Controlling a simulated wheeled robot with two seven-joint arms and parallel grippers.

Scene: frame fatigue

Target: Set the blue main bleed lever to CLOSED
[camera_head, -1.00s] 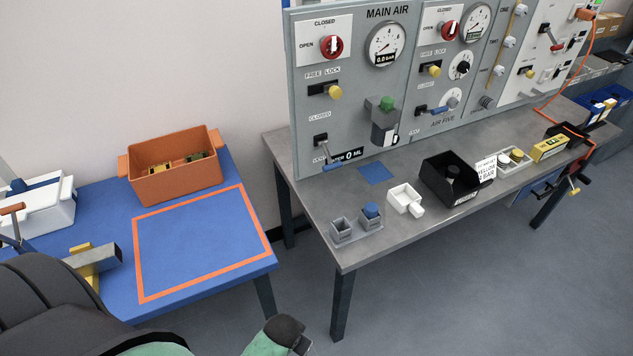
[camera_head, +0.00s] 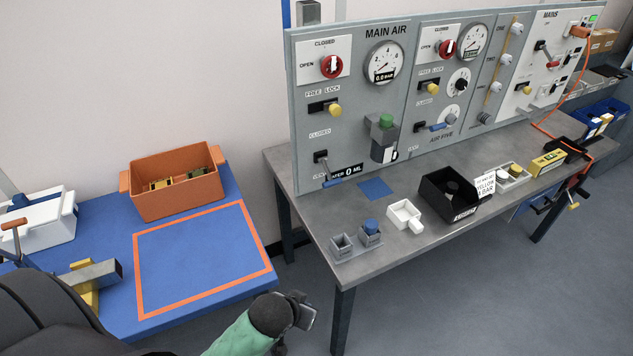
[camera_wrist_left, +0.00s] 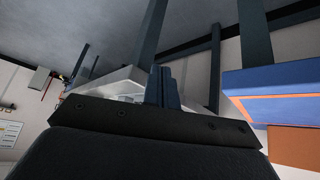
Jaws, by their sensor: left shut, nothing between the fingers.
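The blue main bleed lever (camera_head: 343,172) is low on the left of the MAIN AIR panel (camera_head: 299,90). The handle partly covers the lower label. My left gripper (camera_head: 307,313) is in front of the bench's near left corner, below and well apart from the lever. In the left wrist view its fingers (camera_wrist_left: 163,88) are together with nothing between them. My right gripper is out of view.
The grey bench (camera_head: 315,210) carries grey cups (camera_head: 356,240), a white holder (camera_head: 404,215) and a black bin (camera_head: 449,195). A blue table (camera_head: 190,255) with an orange bin (camera_head: 175,185) stands left. A second blue lever (camera_head: 436,127) is on the AIR FIVE panel.

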